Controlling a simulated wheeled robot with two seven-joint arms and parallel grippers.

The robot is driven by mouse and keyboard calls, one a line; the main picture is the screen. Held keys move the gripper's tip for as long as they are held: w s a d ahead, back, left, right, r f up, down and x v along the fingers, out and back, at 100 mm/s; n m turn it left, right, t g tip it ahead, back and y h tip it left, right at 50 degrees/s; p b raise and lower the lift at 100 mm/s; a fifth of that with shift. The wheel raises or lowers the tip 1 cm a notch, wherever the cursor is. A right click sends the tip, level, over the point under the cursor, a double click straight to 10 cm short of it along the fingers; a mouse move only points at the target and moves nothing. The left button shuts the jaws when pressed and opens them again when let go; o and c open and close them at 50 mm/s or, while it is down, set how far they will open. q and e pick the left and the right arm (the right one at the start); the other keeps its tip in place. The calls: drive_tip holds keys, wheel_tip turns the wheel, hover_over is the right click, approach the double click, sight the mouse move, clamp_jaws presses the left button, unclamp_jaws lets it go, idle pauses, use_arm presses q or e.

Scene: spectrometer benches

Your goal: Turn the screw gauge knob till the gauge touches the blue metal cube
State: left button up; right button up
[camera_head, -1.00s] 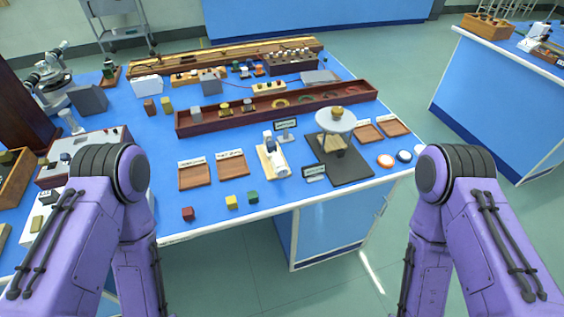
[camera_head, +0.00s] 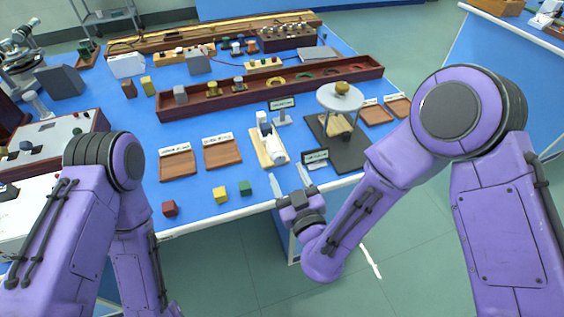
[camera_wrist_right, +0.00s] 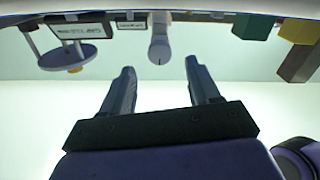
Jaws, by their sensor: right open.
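The screw gauge (camera_head: 274,156) is a white device on a pale wooden base near the table's front edge. A small dark blue piece shows at its upper part, too small to tell clearly as the blue metal cube. My right gripper (camera_head: 290,174) is open and empty, just in front of the gauge at the table edge. In the right wrist view, a white rounded cylinder, the gauge's knob end (camera_wrist_right: 160,48), appears beyond and between the open fingers (camera_wrist_right: 159,72), not touching them. My left gripper is out of view; only the left arm shows.
Red (camera_head: 170,209), yellow (camera_head: 220,195) and green (camera_head: 246,188) cubes lie left of the gripper. A label stand (camera_head: 315,158) and a dark board (camera_head: 349,155) with a round white platform (camera_head: 340,97) are at the right. Wooden trays (camera_head: 222,151) lie left of the gauge.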

sight(280, 160)
drive_tip(key=x, duration=0.4)
drive_tip(key=shift+w+a+p, duration=0.1)
drive_tip(key=shift+w+p, duration=0.15)
drive_tip(key=shift+p, duration=0.1)
drive_tip(key=c, duration=1)
drive_tip(key=shift+c, duration=0.2)
